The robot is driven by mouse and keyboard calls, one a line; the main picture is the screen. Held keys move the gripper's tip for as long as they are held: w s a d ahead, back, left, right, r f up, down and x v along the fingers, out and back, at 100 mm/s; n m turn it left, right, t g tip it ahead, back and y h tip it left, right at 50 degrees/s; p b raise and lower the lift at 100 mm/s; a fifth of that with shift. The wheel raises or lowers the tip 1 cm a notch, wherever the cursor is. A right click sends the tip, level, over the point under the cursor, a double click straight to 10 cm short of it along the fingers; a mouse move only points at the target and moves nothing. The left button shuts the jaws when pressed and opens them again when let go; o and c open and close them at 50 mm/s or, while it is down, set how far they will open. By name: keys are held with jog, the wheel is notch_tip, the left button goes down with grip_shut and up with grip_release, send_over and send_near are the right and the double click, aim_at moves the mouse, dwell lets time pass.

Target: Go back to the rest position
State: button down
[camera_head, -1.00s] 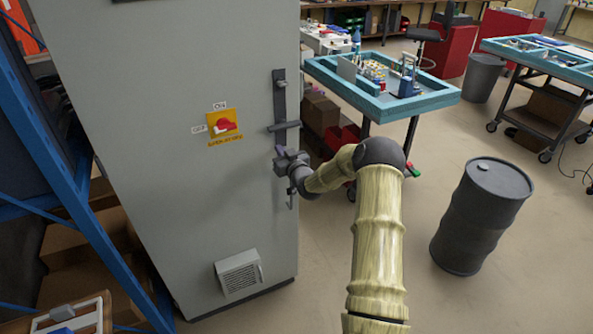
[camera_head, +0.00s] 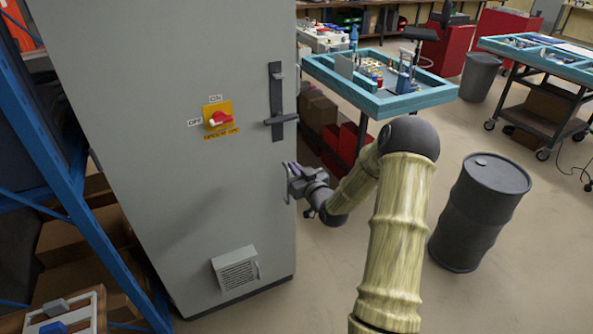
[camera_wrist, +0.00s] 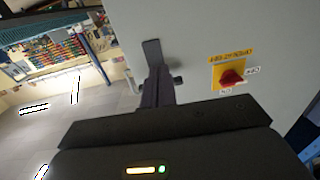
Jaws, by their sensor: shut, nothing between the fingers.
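My gripper (camera_head: 292,178) is shut and empty. In the head view it stands just off the right edge of the grey cabinet (camera_head: 190,190), below the dark door handle (camera_head: 277,105). I cannot tell whether it touches the cabinet. The yellow plate with the red rotary switch (camera_head: 218,117) is on the cabinet door, left of the handle. In the wrist view the cabinet face fills the right side, with the handle (camera_wrist: 153,80) and the red switch (camera_wrist: 232,77) on it. The dark gripper body covers the lower part of that view.
A dark drum (camera_head: 480,212) stands on the floor to the right. A teal-edged workbench (camera_head: 395,104) with small items is behind my arm, and a second cart (camera_head: 545,60) is farther right. Blue shelving (camera_head: 62,175) is at the left. Floor between drum and cabinet is partly clear.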

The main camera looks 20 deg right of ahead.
jog(key=shift+d, duration=0.1)
dwell(0.3)
jog(key=s+a+r+n+g+p, duration=0.1)
jog(key=s+a+g+p, duration=0.25)
jog(key=a+g, duration=0.35)
jog(key=s+a+r+g+p, duration=0.1)
jog(key=s+a+r+g, duration=0.1)
jog(key=s, duration=0.7)
jog(key=s+a+r+m+g+p, duration=0.1)
jog(key=s+a+r+g, duration=0.1)
jog(key=s, duration=0.6)
jog(key=s+a+r+g+h+p, duration=0.1)
jog(key=s+a+g, duration=0.3)
jog(key=s, duration=0.5)
jog(key=shift+s+a+r+m, duration=0.4)
jog(key=shift+a+r, duration=0.1)
jog(key=shift+r, duration=0.25)
jog(key=shift+w, duration=0.1)
